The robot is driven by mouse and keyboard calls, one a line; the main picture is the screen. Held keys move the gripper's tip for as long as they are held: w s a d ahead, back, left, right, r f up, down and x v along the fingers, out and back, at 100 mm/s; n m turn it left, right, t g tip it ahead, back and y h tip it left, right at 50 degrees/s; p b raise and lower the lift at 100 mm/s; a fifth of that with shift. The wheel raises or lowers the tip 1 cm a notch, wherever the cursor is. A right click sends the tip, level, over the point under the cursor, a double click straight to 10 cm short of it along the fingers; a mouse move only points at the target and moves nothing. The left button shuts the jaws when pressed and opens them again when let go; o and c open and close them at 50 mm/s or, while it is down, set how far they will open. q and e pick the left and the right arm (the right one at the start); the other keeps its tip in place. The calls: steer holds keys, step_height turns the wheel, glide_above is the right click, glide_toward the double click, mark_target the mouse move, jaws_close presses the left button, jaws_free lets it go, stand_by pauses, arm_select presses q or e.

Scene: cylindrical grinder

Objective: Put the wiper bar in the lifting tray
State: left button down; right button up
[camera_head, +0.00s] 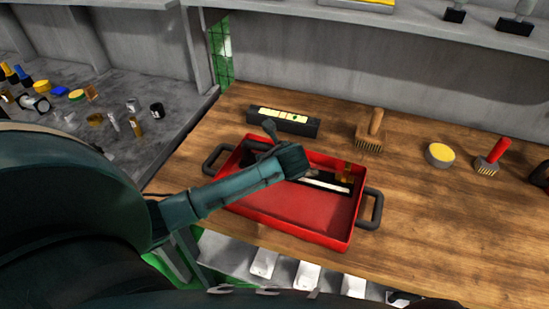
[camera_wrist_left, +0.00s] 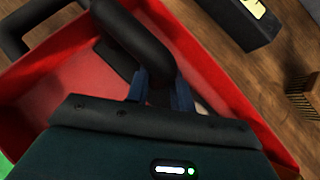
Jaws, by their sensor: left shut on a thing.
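The red lifting tray (camera_head: 285,222) with black side handles sits on the wooden bench. Its rim and floor also fill much of the left wrist view (camera_wrist_left: 235,95). The wiper bar (camera_head: 330,184), a long dark bar with a pale strip, lies within the tray walls along the far side. Its thick black handle (camera_wrist_left: 130,40) sticks up and shows in the left wrist view. My left gripper (camera_head: 284,152) is over the tray, its fingers (camera_wrist_left: 162,88) shut on that handle. The gripper hides the bar's middle, and I cannot tell whether it touches the floor. My right gripper is not in view.
A black box with a yellow top (camera_head: 283,121) stands just behind the tray. A grey wall closes the back.

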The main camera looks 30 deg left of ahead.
arm_select(q)
steer(key=shift+r, duration=0.1)
steer(key=c, duration=1.2)
jaws_free()
steer(key=v, duration=1.2)
